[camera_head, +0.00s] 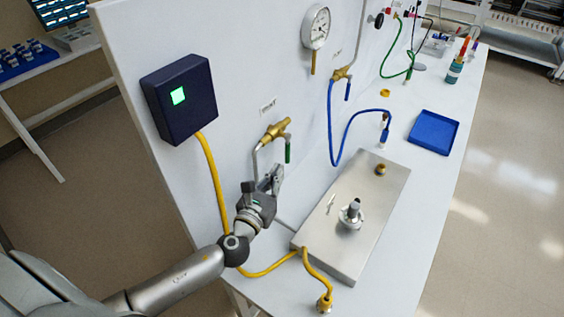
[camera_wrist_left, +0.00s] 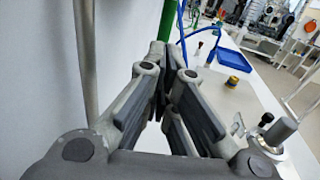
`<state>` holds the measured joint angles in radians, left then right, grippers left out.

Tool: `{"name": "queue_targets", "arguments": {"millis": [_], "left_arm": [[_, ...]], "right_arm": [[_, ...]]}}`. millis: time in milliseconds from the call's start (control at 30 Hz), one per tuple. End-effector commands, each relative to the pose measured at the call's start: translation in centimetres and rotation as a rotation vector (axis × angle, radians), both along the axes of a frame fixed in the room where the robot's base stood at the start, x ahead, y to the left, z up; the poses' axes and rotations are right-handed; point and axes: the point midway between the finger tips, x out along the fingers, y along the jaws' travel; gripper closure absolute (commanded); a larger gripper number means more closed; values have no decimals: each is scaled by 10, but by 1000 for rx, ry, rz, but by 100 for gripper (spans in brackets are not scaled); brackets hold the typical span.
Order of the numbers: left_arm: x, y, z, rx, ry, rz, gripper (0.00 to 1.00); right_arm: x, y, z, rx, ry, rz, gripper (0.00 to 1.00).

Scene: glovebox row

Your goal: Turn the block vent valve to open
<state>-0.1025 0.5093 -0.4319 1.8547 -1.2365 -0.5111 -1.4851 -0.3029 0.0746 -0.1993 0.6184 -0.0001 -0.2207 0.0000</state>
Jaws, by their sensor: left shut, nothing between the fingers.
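A brass valve (camera_head: 277,130) with a green lever (camera_head: 288,152) is on the white panel, under a small label too blurred to read surely. The lever hangs down, and a thin metal pipe runs down from the valve. My left gripper (camera_head: 274,174) is shut and empty, just below the valve and close to the lever's lower end. In the left wrist view the green lever (camera_wrist_left: 168,22) rises behind the shut fingertips (camera_wrist_left: 182,68); I cannot tell whether they touch. The metal block (camera_head: 376,188) lies on the bench to the right. My right gripper is not in view.
A dark box (camera_head: 180,100) with a lit green screen sends a yellow cable (camera_head: 213,180) down past my left arm. A second brass valve (camera_head: 341,74) with a blue lever, a gauge (camera_head: 316,27) and a blue hose are farther along. A blue tray (camera_head: 433,132) lies beyond.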

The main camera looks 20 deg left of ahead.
Motion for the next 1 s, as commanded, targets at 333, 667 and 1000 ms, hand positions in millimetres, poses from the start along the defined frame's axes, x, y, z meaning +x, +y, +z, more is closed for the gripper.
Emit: {"name": "queue_targets", "arguments": {"millis": [333, 667, 1000], "left_arm": [[37, 0, 1, 0, 0, 1, 100], [39, 0, 0, -1, 0, 0, 100], [41, 0, -5, -4, -22, 0, 100]], "right_arm": [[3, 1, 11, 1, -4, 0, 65], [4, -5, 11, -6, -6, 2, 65], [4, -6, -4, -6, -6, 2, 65]]}}
